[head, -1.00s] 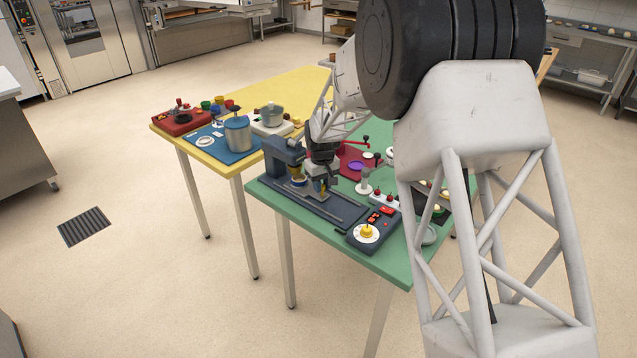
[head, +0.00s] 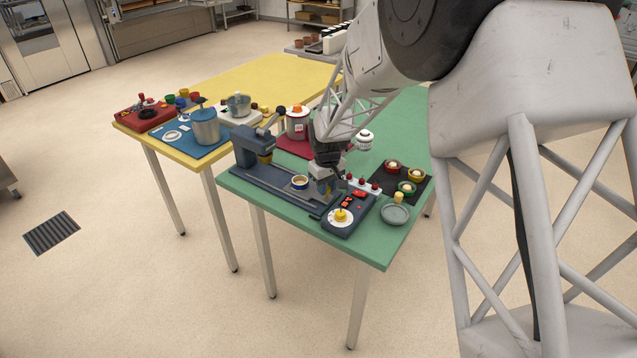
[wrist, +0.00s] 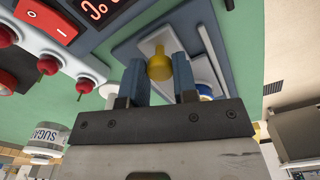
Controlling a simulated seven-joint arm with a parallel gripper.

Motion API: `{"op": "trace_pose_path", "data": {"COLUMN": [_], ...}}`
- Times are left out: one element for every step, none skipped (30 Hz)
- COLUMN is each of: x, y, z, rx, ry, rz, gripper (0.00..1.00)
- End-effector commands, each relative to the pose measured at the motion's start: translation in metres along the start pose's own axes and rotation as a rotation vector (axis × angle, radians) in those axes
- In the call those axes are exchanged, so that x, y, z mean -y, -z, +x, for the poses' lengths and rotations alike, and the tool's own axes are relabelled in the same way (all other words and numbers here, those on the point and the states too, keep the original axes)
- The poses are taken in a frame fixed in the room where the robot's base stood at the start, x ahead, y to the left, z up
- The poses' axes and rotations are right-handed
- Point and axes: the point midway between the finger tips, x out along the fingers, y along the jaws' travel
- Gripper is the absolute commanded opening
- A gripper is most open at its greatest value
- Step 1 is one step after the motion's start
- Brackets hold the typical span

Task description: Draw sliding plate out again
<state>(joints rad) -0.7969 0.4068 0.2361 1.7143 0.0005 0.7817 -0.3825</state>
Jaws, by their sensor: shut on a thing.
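The dark blue-grey press (head: 250,152) stands at the left end of its long base with rails (head: 262,182) on the green table. The sliding plate carries a small yellow-and-white ring-shaped cup (head: 300,182), now clear of the press head, to its right. My gripper (head: 322,186) is low over the right part of the base. In the wrist view my gripper (wrist: 159,80) is shut on a yellow knob (wrist: 159,64) between its blue fingertips. The plate (wrist: 203,72) shows beside the knob, partly hidden by a finger. In the head view my gripper hides the knob.
A control box with a yellow dial (head: 341,216) sits close right of my gripper. A strip with red knobs (head: 362,186), a grey dish (head: 395,214) and a black tray (head: 418,185) lie further right. A red-and-white pot (head: 297,124) stands behind. The yellow table (head: 250,84) is beyond.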

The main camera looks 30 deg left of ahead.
Motion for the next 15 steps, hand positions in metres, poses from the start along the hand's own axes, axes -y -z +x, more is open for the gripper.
{"op": "trace_pose_path", "data": {"x": [-0.0015,-0.0017,-0.0018,-0.0019,-0.0019,-0.0020,-0.0021,-0.0022,-0.0023,-0.0024,-0.0025,-0.0024,-0.0023,-0.0021,-0.0019], "y": [-0.0031,-0.0036,-0.0039,-0.0040,-0.0041,-0.0043,-0.0044,-0.0044,-0.0046,-0.0047,-0.0047,-0.0046,-0.0044,-0.0042,-0.0040], "z": [0.0004,0.0005,0.0006,0.0006,0.0007,0.0008,0.0008,0.0008,0.0009,0.0009,0.0010,0.0009,0.0009,0.0008,0.0007], "rx": [0.003,0.003,0.003,0.004,0.004,0.004,0.005,0.005,0.005,0.005,0.005,0.005,0.005,0.005,0.004], "ry": [0.000,0.000,0.000,0.001,0.001,0.001,0.001,0.001,0.001,0.001,0.001,0.001,0.001,0.001,0.001], "rz": [0.001,0.001,0.001,0.001,0.001,0.001,0.001,0.001,0.002,0.002,0.002,0.002,0.002,0.002,0.002], "gripper": [0.00,0.00,0.00,0.00,0.00,0.00,0.00,0.00,0.00,0.30,0.35,0.41,0.45,0.50,0.52]}}
